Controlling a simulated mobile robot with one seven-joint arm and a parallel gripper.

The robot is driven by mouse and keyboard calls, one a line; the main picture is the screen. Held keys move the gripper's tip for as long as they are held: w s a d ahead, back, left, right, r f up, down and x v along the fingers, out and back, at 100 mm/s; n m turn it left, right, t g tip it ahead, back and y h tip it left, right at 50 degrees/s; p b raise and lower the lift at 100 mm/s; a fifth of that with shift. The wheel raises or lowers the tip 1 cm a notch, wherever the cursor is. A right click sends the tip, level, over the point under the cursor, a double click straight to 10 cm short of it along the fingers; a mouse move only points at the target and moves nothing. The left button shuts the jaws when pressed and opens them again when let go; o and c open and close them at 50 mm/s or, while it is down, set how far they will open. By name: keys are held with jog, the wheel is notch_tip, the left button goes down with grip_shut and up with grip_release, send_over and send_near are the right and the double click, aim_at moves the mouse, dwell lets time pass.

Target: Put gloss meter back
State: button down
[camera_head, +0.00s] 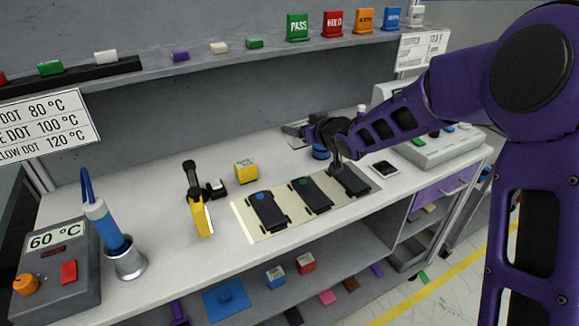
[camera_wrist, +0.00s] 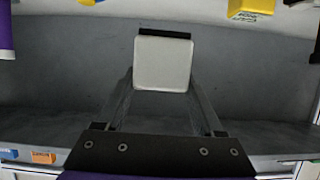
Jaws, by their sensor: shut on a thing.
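In the wrist view my gripper (camera_wrist: 162,84) is shut on a pale, square-faced block (camera_wrist: 162,62) with a dark edge along its top. The block sits between the two fingertips. No label shows on it, so I cannot confirm by sight that it is the gloss meter. In the head view my purple arm reaches in from the right, and my gripper (camera_head: 302,131) is above the back of the bench, behind a pale mat (camera_head: 244,222) bearing three dark panels. The held block is small and unclear there.
A heater box (camera_head: 57,270) and a blue-handled tool in a metal cup (camera_head: 130,263) are at far left. An upper shelf (camera_head: 220,68) carries coloured signs. A dark-screened device (camera_head: 384,169) lies right.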

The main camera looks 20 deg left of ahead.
jog(key=w+a, duration=0.3)
jog(key=a, duration=0.2)
jog(key=shift+w+a+f+b, duration=0.1)
jog(key=shift+f+b, duration=0.7)
jog(key=shift+f, duration=4.6)
jog(key=shift+f, duration=0.1)
jog(key=shift+f+b, duration=0.15)
jog(key=shift+b, duration=0.15)
grip_release()
jog(key=shift+r+p, duration=0.35)
jog(key=v, duration=1.2)
